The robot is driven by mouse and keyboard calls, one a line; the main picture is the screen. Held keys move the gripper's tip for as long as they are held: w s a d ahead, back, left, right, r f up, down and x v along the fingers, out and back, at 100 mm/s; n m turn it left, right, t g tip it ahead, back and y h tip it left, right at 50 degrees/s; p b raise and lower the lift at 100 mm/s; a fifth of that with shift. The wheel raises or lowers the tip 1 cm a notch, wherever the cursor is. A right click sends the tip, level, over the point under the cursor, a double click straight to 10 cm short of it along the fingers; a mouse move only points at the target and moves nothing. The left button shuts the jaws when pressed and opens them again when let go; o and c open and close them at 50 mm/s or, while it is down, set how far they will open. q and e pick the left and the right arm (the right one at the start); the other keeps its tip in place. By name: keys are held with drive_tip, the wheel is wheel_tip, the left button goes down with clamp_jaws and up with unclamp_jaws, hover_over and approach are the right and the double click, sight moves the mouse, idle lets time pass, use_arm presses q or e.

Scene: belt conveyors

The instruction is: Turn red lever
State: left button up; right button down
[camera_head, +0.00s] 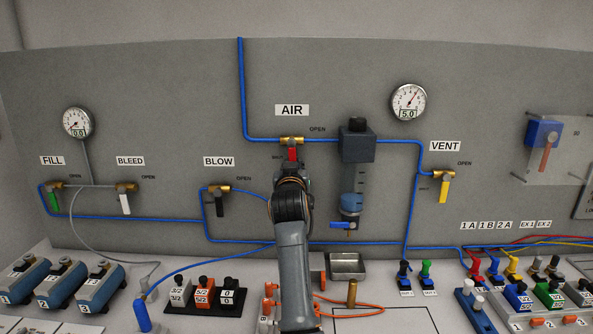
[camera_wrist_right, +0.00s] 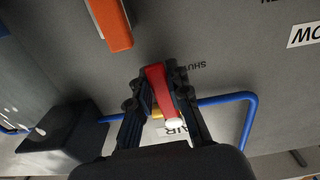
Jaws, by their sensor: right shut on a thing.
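The red lever (camera_head: 292,154) is on the brass valve under the AIR label on the grey wall panel. It hangs straight down from the valve, with OPEN printed to the right of the valve. My right gripper (camera_head: 291,169) reaches up to it from below and hides its lower part. In the right wrist view the red lever (camera_wrist_right: 160,90) lies between the two dark fingers of my right gripper (camera_wrist_right: 162,92), which are shut on it. The brass valve shows only as a small patch behind the lever. My left gripper is in neither view.
Blue pipe (camera_head: 243,90) runs to the valve. A filter unit (camera_head: 356,145) stands close on the right. Other levers are green (camera_head: 54,200), white (camera_head: 126,204), black (camera_head: 220,205) and yellow (camera_head: 445,190). An orange bar (camera_wrist_right: 112,25) shows in the wrist view.

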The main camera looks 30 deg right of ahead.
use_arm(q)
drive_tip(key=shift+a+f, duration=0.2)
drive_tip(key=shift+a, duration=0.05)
use_arm(e)
drive_tip(key=shift+w+a+m, duration=0.1)
drive_tip(key=shift+a+m, duration=0.15)
drive_tip(key=shift+m, duration=0.25)
drive_tip(key=c, duration=1.2)
unclamp_jaws()
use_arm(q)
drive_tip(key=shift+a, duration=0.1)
use_arm(e)
drive_tip(key=v, duration=0.7)
drive_tip(key=shift+a, duration=0.15)
drive_tip(key=shift+f, duration=0.1)
